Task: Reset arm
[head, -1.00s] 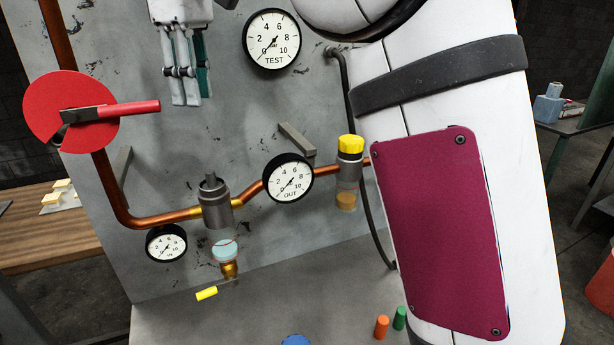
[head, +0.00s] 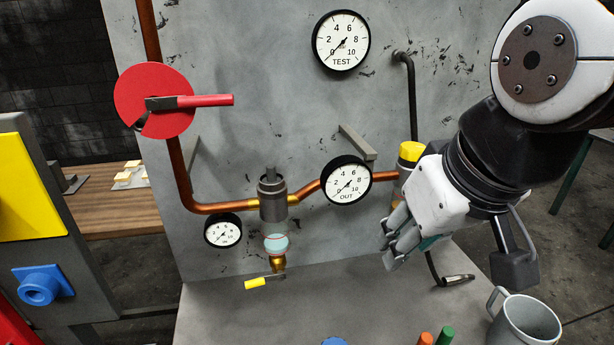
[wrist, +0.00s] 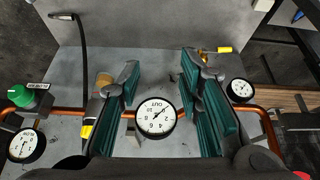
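My gripper (head: 398,240) is at the right of the head view, low in front of the panel and pointing down and left. It covers part of the yellow-capped fitting at the right end of the copper pipe. In the wrist view its two teal-padded fingers (wrist: 160,100) stand wide apart, with nothing held between them. The OUT gauge (head: 346,180) shows between the fingers in the wrist view (wrist: 156,118), behind them on the pipe.
The panel (head: 250,90) carries a red disc valve (head: 155,100), a TEST gauge (head: 341,40) and a small gauge (head: 223,230). A yellow-handled drain (head: 262,283) hangs below the regulator (head: 272,195). A grey mug (head: 524,320) and orange (head: 426,339) and green pegs (head: 445,336) stand at front right.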

